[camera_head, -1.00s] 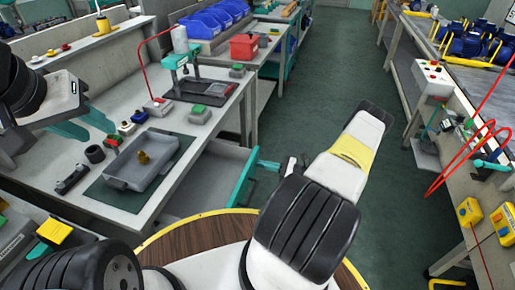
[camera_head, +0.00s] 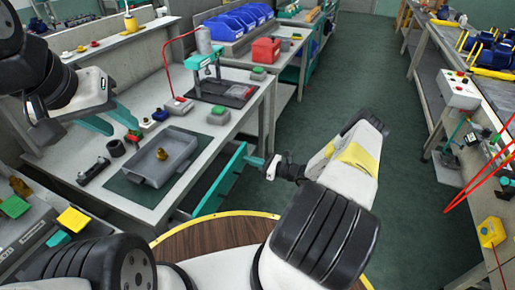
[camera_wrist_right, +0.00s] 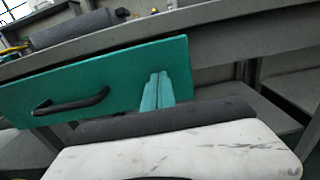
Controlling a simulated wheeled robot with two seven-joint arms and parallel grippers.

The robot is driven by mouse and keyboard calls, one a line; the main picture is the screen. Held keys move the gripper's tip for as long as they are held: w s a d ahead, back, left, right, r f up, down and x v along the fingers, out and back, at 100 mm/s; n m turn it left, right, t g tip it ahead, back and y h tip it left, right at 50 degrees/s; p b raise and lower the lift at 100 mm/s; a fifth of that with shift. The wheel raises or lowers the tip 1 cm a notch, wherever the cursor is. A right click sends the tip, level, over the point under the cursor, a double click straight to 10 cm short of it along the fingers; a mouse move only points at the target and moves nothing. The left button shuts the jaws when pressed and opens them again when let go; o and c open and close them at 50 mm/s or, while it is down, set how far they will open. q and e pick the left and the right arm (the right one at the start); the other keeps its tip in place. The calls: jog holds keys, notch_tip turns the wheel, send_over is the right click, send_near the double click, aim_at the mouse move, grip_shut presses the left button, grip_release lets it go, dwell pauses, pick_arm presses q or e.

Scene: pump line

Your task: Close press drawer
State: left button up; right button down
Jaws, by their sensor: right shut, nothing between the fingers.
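The press drawer has a teal front (camera_head: 219,184) and juts a little from under the press table. In the right wrist view the front (camera_wrist_right: 110,72) fills the left half, with a black bar handle (camera_wrist_right: 70,102). My right gripper (camera_head: 254,161) is shut and empty, its teal fingertips at the drawer front near its far end. The right wrist view shows the fingers (camera_wrist_right: 158,90) against the front's right part, right of the handle; exact contact is hard to tell. The green press (camera_head: 207,62) stands on the table. My left gripper (camera_head: 108,121) is open and empty above the table's left part.
A grey tray (camera_head: 150,176) with a brass part lies on a dark mat on the table. A green button box (camera_head: 218,115) sits near the table edge. A round wooden top (camera_head: 215,238) with a yellow rim is in front. The aisle floor to the right is clear.

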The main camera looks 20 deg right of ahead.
jog(key=x, duration=1.1)
jog(key=shift+w+a, duration=0.15)
jog(key=shift+a, duration=0.05)
jog(key=shift+w+a, duration=0.3)
jog(key=shift+a, duration=0.05)
jog(key=shift+a+r, duration=0.1)
